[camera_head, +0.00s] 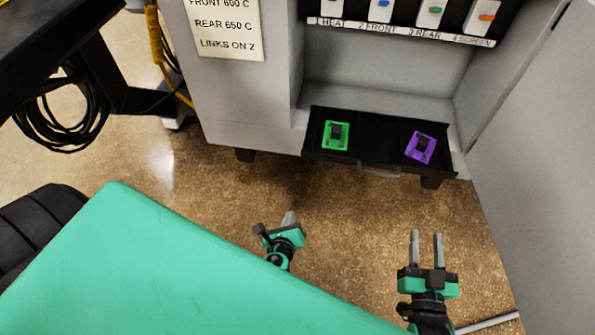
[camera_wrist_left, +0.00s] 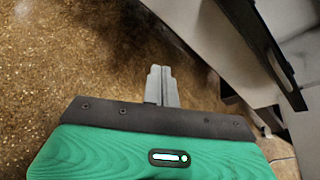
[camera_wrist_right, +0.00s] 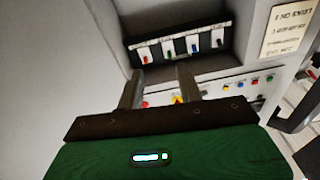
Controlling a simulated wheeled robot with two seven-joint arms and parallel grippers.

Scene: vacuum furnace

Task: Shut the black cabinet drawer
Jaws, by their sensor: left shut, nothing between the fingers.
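The black cabinet drawer (camera_head: 376,151) is pulled out at the bottom of the grey cabinet, with a small handle (camera_head: 379,172) on its front.
The grey cabinet (camera_head: 245,95) carries a label sheet (camera_head: 224,27) and a row of coloured switches (camera_head: 405,15). Its open door (camera_head: 540,130) stands at the right. Black cables (camera_head: 62,120) hang at the left. Bare floor lies in front of the drawer.

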